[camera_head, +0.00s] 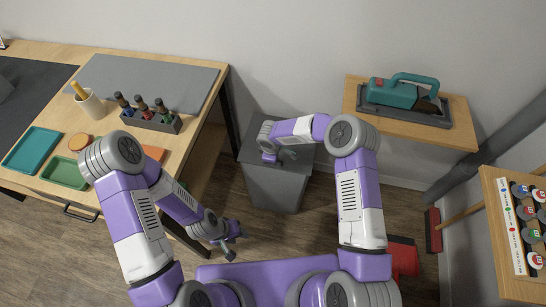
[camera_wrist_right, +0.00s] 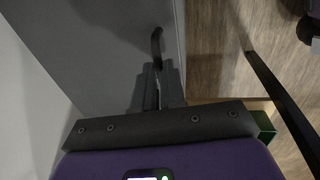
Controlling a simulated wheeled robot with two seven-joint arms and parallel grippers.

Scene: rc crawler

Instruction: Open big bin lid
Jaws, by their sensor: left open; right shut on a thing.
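The big grey bin (camera_head: 274,190) stands on the floor against the wall in the head view. Its grey lid (camera_head: 303,162) lies across the top and looks closed. My right gripper (camera_head: 284,156) is over the lid. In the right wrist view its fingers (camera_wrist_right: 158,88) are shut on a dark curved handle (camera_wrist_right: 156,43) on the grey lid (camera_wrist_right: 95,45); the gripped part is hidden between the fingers. My left gripper (camera_head: 230,241) is open and empty, low over the floor to the lower left of the bin.
A wooden workbench (camera_head: 205,150) with trays and a bottle holder (camera_head: 152,121) stands left of the bin. A wall shelf (camera_head: 457,128) with a teal tool (camera_head: 395,94) is to the right. A dark pipe (camera_head: 480,155) runs along the right wall.

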